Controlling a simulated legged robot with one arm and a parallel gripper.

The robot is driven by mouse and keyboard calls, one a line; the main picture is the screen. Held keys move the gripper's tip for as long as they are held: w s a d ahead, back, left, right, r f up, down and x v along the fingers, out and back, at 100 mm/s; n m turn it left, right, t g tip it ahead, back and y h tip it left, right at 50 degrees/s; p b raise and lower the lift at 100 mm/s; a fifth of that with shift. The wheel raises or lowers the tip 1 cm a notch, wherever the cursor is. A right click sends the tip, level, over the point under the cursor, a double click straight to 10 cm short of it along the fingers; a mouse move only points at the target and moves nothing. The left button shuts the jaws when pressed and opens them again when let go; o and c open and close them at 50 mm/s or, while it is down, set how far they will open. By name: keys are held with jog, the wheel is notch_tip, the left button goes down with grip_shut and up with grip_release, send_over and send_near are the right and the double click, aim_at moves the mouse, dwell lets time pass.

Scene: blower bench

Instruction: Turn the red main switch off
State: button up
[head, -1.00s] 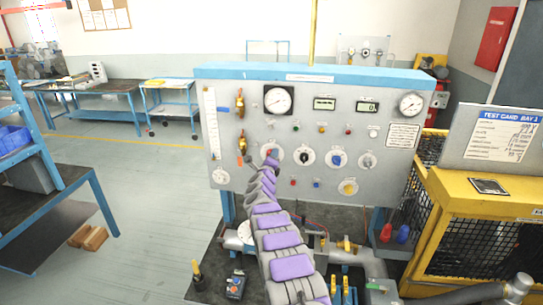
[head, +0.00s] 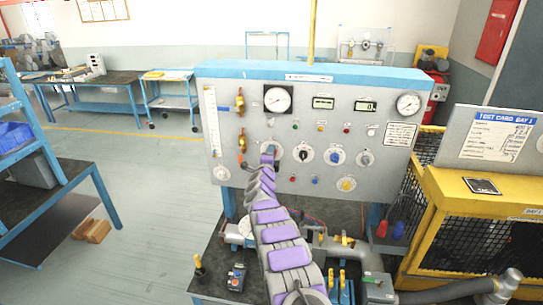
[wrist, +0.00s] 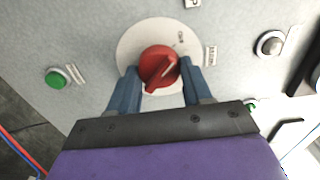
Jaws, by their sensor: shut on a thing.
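The red main switch (wrist: 157,63) is a round red knob with a raised grip bar on a white disc, in the wrist view. A light mark on the knob slants to the upper right, roughly toward small lettering on the disc. My gripper (wrist: 159,76) has its blue-grey fingers on either side of the knob and is shut on it. In the head view my gripper (head: 269,152) is at the leftmost dial of the middle row on the grey panel (head: 225,130). My gripper covers most of the switch there.
Other knobs flank it to the right, including a black one (head: 304,154) and a blue one (head: 334,155). Orange-handled valves (head: 241,143) stand close on the left. In the wrist view a green button (wrist: 59,76) lies left. A yellow cage (head: 470,205) stands right.

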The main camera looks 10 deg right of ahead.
jog(key=shift+a+f, duration=0.2)
jog(key=shift+f, duration=0.15)
jog(key=o, duration=1)
jog(key=shift+o, duration=0.2)
jog(key=shift+a+r, duration=0.15)
jog(key=shift+s, duration=0.1)
jog(key=b+v, duration=0.3)
jog(key=v, duration=1.4)
jog(key=shift+b, duration=0.4)
jog(key=shift+a, duration=0.1)
